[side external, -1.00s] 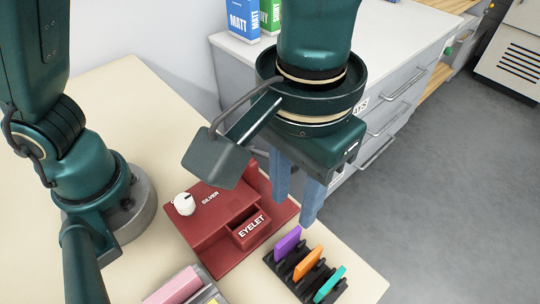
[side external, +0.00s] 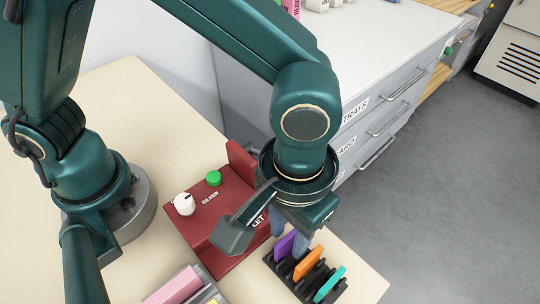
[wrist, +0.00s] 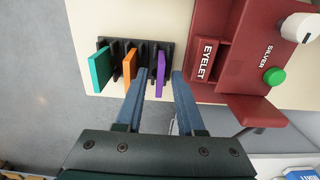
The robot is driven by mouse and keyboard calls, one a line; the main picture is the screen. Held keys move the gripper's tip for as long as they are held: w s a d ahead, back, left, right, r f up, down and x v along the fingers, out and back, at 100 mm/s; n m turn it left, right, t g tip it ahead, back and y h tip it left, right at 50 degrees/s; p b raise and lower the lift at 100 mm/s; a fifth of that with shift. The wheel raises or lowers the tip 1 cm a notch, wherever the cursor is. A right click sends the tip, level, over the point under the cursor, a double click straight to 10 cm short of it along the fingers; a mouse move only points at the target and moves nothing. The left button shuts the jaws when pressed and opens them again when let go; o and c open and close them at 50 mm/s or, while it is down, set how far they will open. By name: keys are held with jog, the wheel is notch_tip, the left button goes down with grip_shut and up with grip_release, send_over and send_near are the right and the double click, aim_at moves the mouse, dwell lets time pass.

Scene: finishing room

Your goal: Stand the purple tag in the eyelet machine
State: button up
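The purple tag (side external: 285,246) stands in an end slot of a black slotted rack (side external: 274,269); it also shows in the wrist view (wrist: 160,86). My gripper (side external: 289,239) is low over that end of the rack. In the wrist view my gripper (wrist: 159,74) is open, with a finger on each side of the purple tag and gaps between. I cannot tell how far down the fingers reach. The red eyelet machine (side external: 203,235) stands beside the rack, its EYELET block (wrist: 206,59) partly hidden by my wrist in the side view.
An orange tag (side external: 308,263) and a teal tag (side external: 329,284) stand in the same rack. The machine has a white knob (side external: 184,204) by the word SILVER and a green button (side external: 214,178). A pink item (side external: 174,287) lies at the front edge. Grey drawers (side external: 375,115) stand behind.

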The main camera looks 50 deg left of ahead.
aim_at(288, 237)
grip_shut()
jog(key=shift+r, duration=3.75)
jog(key=shift+f, duration=0.15)
jog(key=s+a, duration=0.2)
jog(key=a, duration=0.6)
jog(key=shift+w+d+f, duration=0.1)
jog(key=shift+d+f, duration=0.05)
jog(key=shift+f, duration=2.7)
